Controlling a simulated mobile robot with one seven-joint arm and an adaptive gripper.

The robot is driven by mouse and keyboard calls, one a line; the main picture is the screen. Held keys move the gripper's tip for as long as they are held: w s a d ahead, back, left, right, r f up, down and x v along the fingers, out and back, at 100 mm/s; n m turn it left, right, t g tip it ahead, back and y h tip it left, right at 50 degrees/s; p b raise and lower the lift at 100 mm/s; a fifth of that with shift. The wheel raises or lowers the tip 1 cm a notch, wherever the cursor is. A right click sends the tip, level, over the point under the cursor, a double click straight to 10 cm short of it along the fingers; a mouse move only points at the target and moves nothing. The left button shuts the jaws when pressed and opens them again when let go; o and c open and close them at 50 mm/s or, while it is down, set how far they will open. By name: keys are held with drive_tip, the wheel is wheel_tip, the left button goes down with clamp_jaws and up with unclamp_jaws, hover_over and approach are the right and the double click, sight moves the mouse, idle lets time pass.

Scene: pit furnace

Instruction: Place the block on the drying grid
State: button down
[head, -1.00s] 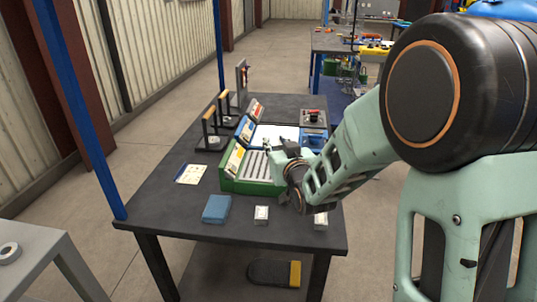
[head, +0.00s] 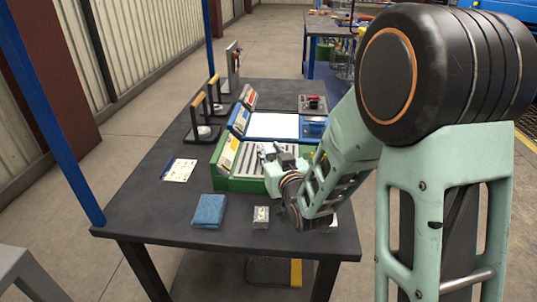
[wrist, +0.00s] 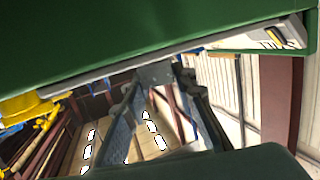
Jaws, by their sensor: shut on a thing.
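In the head view, the drying grid appears to be the pale slotted bed (head: 248,160) of a green-sided station on the dark table. My gripper (head: 270,150) is low over its right part, lying nearly sideways. In the wrist view, the two fingers of my gripper (wrist: 155,80) are closed on a small grey block (wrist: 156,73). The block is close to the green station wall (wrist: 130,35). My fingers and wrist mostly hide the block in the head view, and I cannot tell whether it touches the grid.
A blue pad (head: 209,210), a small grey-white item (head: 261,217) and a paper card (head: 180,170) lie on the table (head: 150,215). A blue-framed white panel (head: 272,125) is behind the grid. Upright stands (head: 201,122) are at left. The table's front left is clear.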

drive_tip(key=shift+f, duration=0.4)
drive_tip(key=shift+w+r, duration=0.1)
drive_tip(key=c, duration=1.6)
unclamp_jaws()
